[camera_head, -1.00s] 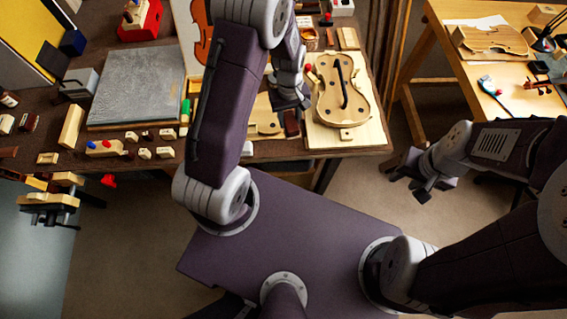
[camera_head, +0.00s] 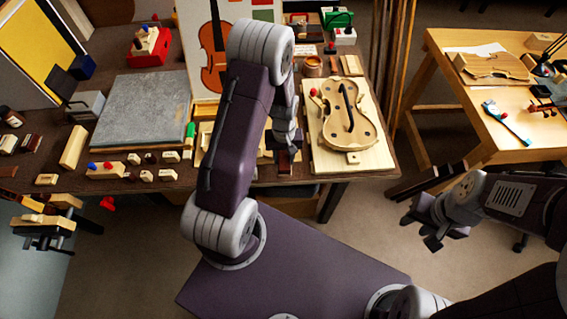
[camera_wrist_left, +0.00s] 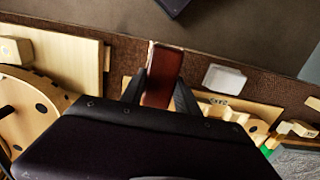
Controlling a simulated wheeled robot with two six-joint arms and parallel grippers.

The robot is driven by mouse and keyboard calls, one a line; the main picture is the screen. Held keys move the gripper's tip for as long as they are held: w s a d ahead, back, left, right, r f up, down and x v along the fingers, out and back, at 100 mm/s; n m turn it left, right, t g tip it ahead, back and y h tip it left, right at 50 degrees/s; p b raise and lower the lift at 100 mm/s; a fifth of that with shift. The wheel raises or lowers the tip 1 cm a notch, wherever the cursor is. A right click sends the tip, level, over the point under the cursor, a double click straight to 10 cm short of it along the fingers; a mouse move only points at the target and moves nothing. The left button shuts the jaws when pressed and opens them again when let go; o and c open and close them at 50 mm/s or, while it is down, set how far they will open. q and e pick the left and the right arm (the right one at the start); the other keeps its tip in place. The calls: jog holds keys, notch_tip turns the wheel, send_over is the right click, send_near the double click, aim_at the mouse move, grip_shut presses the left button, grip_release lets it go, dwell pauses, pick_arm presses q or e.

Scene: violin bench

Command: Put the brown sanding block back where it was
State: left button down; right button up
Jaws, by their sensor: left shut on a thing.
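The brown sanding block (camera_head: 284,164) is a small reddish-brown block near the bench's front edge, left of the violin body board. My left gripper (camera_head: 285,148) is shut on it; in the left wrist view the block (camera_wrist_left: 162,78) stands between the two dark fingers (camera_wrist_left: 160,92). Whether its underside touches the bench top cannot be told. My right gripper (camera_head: 422,230) is empty and open, out over the floor to the right of the bench.
A pale board with a violin body (camera_head: 345,122) lies just right of my left gripper. A white block (camera_wrist_left: 224,79) sits close beside the held block in the wrist view. A grey slab (camera_head: 140,112) and several small wooden blocks lie further left.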

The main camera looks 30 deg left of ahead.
aim_at(284, 164)
pick_arm(q)
jog(key=shift+s+f, duration=0.15)
jog(key=shift+f, duration=1.9)
jog(key=c, duration=0.9)
grip_release()
jog(key=shift+f, duration=0.1)
jog(key=r, duration=1.2)
jog(key=shift+w+a+r, duration=0.1)
jog(key=shift+w+r, duration=0.1)
jog(key=s+d+r+m+t, duration=0.1)
jog(key=s+d+r+m, duration=0.4)
jog(key=s, duration=0.4)
jog(key=shift+d+r+m+t, duration=0.25)
jog(key=shift+r+m, duration=0.25)
jog(key=shift+r, duration=0.35)
